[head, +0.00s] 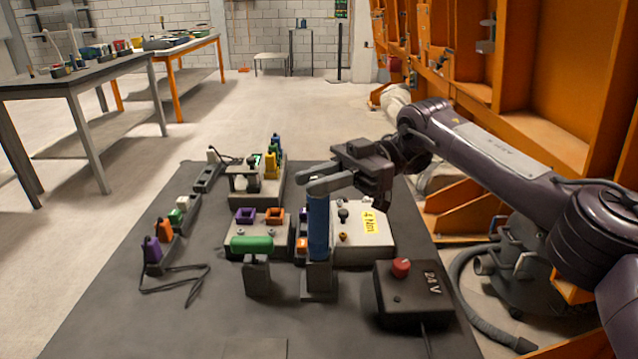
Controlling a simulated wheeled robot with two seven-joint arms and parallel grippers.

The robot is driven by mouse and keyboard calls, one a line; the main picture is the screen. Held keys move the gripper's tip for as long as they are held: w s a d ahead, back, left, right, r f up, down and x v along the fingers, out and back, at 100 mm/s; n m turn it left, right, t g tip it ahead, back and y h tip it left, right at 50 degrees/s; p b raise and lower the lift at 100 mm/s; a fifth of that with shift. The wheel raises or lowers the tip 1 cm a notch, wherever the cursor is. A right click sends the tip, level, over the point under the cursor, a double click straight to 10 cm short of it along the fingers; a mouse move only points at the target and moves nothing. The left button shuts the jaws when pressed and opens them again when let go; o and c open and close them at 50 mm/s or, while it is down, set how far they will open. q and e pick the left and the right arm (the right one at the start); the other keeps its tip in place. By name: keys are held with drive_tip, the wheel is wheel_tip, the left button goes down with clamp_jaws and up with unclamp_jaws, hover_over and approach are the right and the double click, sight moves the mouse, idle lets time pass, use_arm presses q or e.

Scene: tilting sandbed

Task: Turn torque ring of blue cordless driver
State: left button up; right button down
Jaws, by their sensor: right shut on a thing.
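The blue cordless driver (318,227) stands upright in a grey holder (318,284) near the middle of the dark bench top. My right gripper (328,178) reaches in from the right at the driver's top end. It is shut on the driver there. The grey fingers and the driver's grey top overlap, so I cannot make out the torque ring or how it is turned. My left gripper is not in view.
A green-handled tool (252,243) stands just left of the driver. A pale box with a yellow "4 Nm" label (371,222) sits behind it at right. A black 24 V box (412,298) with a red button is front right.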

idle(0.4)
drive_tip(key=c, duration=1.3)
unclamp_jaws()
drive_tip(key=shift+d, duration=0.1)
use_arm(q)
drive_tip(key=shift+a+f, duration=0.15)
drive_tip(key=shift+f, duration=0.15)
use_arm(e)
drive_tip(key=v, duration=0.7)
drive_tip(key=shift+w+d, duration=0.2)
drive_tip(key=shift+d, duration=0.05)
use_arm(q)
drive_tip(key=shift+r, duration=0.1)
